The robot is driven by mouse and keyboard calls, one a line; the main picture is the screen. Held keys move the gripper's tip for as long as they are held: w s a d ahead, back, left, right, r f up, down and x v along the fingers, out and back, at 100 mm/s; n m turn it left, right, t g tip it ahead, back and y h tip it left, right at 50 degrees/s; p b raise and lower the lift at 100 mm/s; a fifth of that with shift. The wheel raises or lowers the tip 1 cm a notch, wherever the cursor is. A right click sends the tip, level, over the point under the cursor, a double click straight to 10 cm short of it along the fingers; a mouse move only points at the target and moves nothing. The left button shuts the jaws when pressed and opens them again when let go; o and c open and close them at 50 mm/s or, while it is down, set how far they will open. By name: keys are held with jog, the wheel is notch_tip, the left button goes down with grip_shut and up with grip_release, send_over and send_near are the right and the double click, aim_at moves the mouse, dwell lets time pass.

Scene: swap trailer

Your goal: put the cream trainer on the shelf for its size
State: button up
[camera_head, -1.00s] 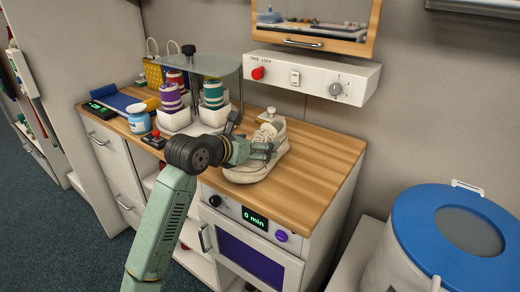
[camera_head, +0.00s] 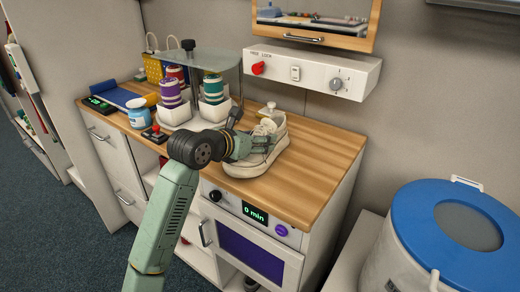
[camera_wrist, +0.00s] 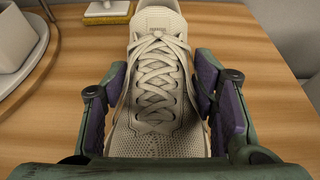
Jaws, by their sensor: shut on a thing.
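The cream trainer (camera_head: 262,158) is at the middle of the wooden counter top, beside the white pots. My gripper (camera_head: 250,145) reaches it from the left, with its fingers on the shoe. In the wrist view the laced cream trainer (camera_wrist: 157,85) lies lengthwise between the purple pads of my gripper (camera_wrist: 155,100), which is shut on its sides. The toe is nearest the wrist and the heel points away. Whether the sole touches the counter is hard to tell. No size mark is readable, and no size shelf can be made out.
The wooden counter (camera_head: 315,165) has free room right of the shoe. White pots with coloured spools (camera_head: 213,90) stand left under a clear canopy. A control panel (camera_head: 310,73) hangs on the wall behind. A blue-lidded bin (camera_head: 410,235) stands at right.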

jog(key=c, duration=0.5)
jog(key=shift+r, duration=0.15)
